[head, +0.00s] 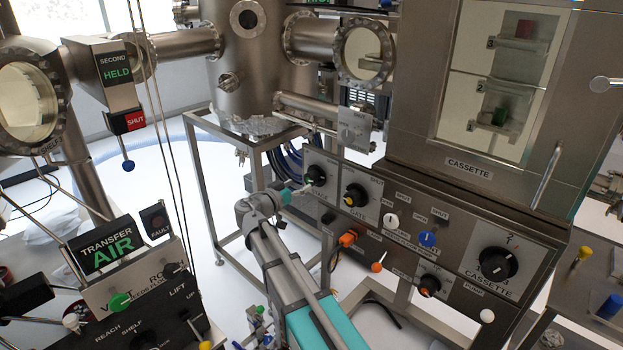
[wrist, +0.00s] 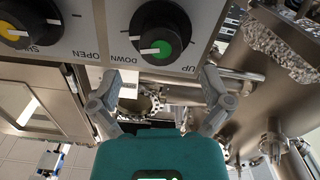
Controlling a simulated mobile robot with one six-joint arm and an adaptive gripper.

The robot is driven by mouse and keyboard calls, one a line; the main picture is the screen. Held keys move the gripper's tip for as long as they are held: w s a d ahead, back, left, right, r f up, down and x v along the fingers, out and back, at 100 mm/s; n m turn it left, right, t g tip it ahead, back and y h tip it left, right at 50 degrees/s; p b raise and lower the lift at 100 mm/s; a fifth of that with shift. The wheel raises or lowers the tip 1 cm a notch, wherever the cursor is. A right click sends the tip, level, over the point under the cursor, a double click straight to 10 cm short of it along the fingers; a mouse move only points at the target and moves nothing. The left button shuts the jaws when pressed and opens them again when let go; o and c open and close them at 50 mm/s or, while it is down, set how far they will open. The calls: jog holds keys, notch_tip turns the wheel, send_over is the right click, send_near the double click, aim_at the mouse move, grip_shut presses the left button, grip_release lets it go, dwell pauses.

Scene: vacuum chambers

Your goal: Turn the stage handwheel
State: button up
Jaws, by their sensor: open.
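A round black knob with a green centre and a white pointer (head: 316,175) sits on the front panel in the head view. I take it for the stage handwheel; its lettering there is partly hidden. In the wrist view the same knob (wrist: 160,35) lies between the labels DOWN and UP. My gripper (head: 295,190) is close in front of this knob, at its lower left in the head view. In the wrist view its two fingers (wrist: 158,82) are spread apart and empty. The knob appears beyond the fingertips, with no visible contact.
A yellow-centred gate knob (head: 355,195) sits just right, also at the wrist view's left edge. White (head: 391,220) and blue (head: 428,239) knobs and the large cassette dial (head: 497,264) follow. A transfer console (head: 140,290) stands left. Pipes and a chamber (head: 240,60) are behind.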

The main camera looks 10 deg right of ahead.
aim_at(309, 180)
jog(key=shift+x, duration=2.9)
